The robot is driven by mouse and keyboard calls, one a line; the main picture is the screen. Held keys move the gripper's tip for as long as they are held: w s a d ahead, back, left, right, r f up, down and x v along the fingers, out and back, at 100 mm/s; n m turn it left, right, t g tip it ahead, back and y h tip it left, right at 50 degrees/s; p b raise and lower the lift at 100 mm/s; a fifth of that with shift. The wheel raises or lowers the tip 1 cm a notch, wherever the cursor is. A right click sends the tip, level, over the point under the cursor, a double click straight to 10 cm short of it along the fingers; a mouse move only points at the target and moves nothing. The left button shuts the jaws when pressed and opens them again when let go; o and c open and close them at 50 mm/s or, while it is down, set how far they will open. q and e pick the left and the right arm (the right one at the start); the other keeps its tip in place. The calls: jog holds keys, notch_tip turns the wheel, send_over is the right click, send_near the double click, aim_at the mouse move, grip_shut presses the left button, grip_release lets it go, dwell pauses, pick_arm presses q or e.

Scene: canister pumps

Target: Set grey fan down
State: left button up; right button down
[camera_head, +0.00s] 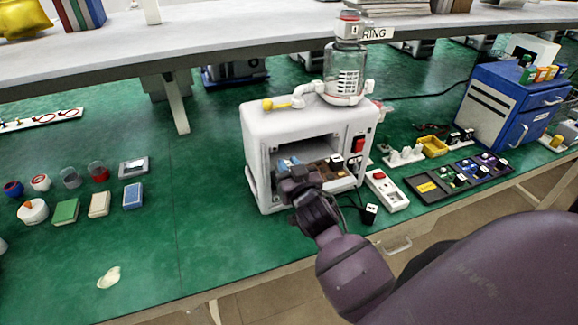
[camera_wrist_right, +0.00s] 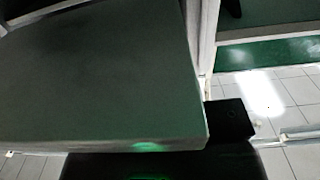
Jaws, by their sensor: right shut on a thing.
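The white canister pump (camera_head: 262,130) stands on the green table with its front open. A clear canister (camera_head: 343,75) sits on top of it. My right gripper (camera_head: 293,180) is at the open front, its jaws shut and partly hiding the inside. In the right wrist view a large flat grey block (camera_wrist_right: 100,75), which I take for the grey fan, fills the left and middle above a dark finger (camera_wrist_right: 230,121). In the head view I cannot make out the fan separately from the gripper. My left gripper is not in view.
Inside the pump are a blue part (camera_head: 287,162) and brown parts (camera_head: 322,168). A white power strip (camera_head: 387,190) and a black tray (camera_head: 460,178) of small parts lie to the right. A blue cabinet (camera_head: 510,105) stands beyond.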

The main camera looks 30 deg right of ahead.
jog(key=shift+f, duration=0.15)
jog(key=c, duration=1)
grip_release()
